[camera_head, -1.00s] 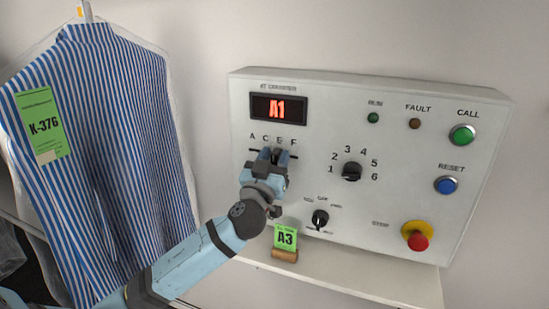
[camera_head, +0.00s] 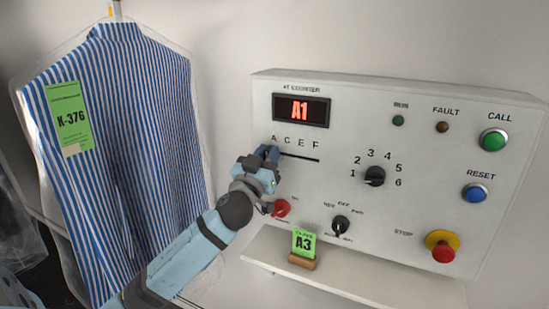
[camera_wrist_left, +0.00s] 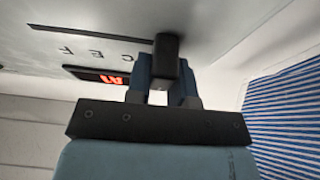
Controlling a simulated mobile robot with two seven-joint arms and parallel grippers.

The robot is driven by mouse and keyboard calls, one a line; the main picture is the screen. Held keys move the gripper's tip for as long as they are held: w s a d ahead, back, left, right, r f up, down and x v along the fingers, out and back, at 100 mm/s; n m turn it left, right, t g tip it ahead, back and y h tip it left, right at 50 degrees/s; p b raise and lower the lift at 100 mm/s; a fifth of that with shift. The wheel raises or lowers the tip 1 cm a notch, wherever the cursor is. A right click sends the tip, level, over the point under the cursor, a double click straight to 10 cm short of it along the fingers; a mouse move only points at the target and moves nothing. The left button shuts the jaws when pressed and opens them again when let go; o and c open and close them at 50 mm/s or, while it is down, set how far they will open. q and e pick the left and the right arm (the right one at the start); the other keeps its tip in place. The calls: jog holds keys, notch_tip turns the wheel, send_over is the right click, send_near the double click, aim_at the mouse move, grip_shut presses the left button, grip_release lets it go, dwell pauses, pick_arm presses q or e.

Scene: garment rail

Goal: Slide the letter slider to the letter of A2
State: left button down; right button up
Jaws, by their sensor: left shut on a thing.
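The control panel (camera_head: 335,190) has a display (camera_head: 300,110) that reads A1 in red. The letters A, C, E, F stand above a horizontal slot (camera_head: 300,156). My left gripper (camera_head: 268,154) is at the left end of this slot, below the letter A, and hides the slider in the head view. In the left wrist view the gripper (camera_wrist_left: 166,82) is shut on the dark slider knob (camera_wrist_left: 166,55), at the end of the slot (camera_wrist_left: 95,34). The number dial (camera_head: 375,176) points to about 1. My right gripper is not in view.
A green A3 tag (camera_head: 304,243) stands on the shelf (camera_head: 350,276) below the panel. A red knob (camera_head: 281,208) and a black selector (camera_head: 340,224) are near my left arm. A striped shirt (camera_head: 140,140) hangs at left. The red stop button (camera_head: 443,252) is far right.

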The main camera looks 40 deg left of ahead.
pick_arm(q)
jog(key=shift+a, duration=0.15)
jog(key=c, duration=1.1)
grip_release()
jog(key=shift+o, duration=0.5)
jog(key=shift+s+a, duration=0.1)
jog(key=shift+a, duration=0.1)
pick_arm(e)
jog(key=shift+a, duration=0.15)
pick_arm(q)
jog(key=shift+d, duration=0.15)
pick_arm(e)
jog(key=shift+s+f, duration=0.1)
pick_arm(q)
jog(key=b+v, duration=0.2)
jog(key=v, duration=1.1)
jog(key=shift+s+b, duration=0.35)
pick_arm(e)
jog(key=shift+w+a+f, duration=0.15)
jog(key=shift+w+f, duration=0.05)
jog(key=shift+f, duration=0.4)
pick_arm(q)
jog(key=shift+f, duration=0.15)
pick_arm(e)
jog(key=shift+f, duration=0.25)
